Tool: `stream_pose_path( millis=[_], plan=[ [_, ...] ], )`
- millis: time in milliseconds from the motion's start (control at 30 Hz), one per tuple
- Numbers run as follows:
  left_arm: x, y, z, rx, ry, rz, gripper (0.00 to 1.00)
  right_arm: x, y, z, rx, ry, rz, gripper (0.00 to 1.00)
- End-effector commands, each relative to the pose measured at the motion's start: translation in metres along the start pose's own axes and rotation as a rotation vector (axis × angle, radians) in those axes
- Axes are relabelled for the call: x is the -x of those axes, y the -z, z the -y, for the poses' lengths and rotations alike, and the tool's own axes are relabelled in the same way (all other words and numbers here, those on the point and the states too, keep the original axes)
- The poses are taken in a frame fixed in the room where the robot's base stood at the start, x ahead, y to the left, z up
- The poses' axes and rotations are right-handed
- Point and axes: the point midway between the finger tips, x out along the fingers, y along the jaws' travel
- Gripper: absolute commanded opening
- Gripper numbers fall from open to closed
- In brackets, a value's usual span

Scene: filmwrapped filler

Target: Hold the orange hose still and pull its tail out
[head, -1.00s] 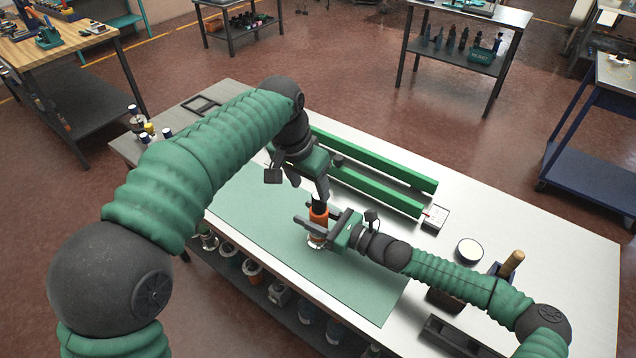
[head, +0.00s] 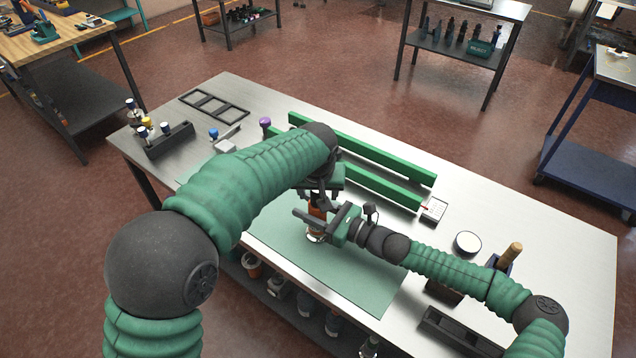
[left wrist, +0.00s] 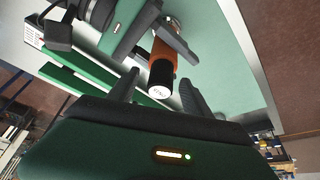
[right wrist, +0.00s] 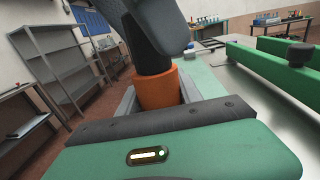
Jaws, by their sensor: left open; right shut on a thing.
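The orange hose (right wrist: 157,90) stands upright on the green mat (head: 350,276). My right gripper (head: 312,220) is shut around its orange body, coming in from the right. The black tail (right wrist: 146,52) sticks up out of the orange part; its pale, marked end face (left wrist: 160,92) points at the left wrist camera. My left gripper (left wrist: 158,93) is open above the hose, its fingers on either side of the black end with gaps visible. In the head view the left gripper (head: 322,198) partly hides the tail.
Two green rails (head: 375,188) lie behind the hose on the steel bench. A small white box (head: 433,209), a round white-topped tin (head: 467,243) and a wooden-handled tool (head: 511,256) are to the right. A black frame (head: 214,104) and a rack (head: 169,140) stand at the far left.

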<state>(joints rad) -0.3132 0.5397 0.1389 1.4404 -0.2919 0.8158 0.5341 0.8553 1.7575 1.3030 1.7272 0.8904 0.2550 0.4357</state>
Motion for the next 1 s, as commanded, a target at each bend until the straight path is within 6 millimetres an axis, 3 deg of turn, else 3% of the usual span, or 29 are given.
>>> stream_pose_path(
  millis=[133, 367, 800, 867, 900, 1000],
  plan=[
    [-0.01, -0.0002, 0.0002, 0.001, 0.0, 0.0, 0.58, 0.0009, 0.0024, 0.0023, 0.001, 0.006, -0.006, 0.0],
    [-0.0106, 0.0, 0.0002, 0.0, 0.0, -0.001, 0.58, 0.0009, 0.0025, 0.0024, 0.001, 0.006, -0.006, 0.0],
    [-0.0103, 0.0, -0.0001, 0.0, 0.0, 0.0, 0.0, 0.0009, 0.0024, 0.0025, 0.002, 0.006, -0.006, 0.0],
    [-0.0103, 0.0, -0.0001, 0.0, 0.0, 0.0, 0.0, 0.0009, 0.0024, 0.0025, 0.002, 0.006, -0.006, 0.0],
    [-0.0103, 0.0, -0.0001, 0.0, 0.0, 0.0, 0.3, 0.0009, 0.0024, 0.0025, 0.002, 0.006, -0.006, 0.0],
    [-0.0103, 0.0, -0.0001, 0.0, 0.0, -0.001, 0.17, 0.0009, 0.0023, 0.0025, 0.002, 0.006, -0.006, 0.0]
  ],
)
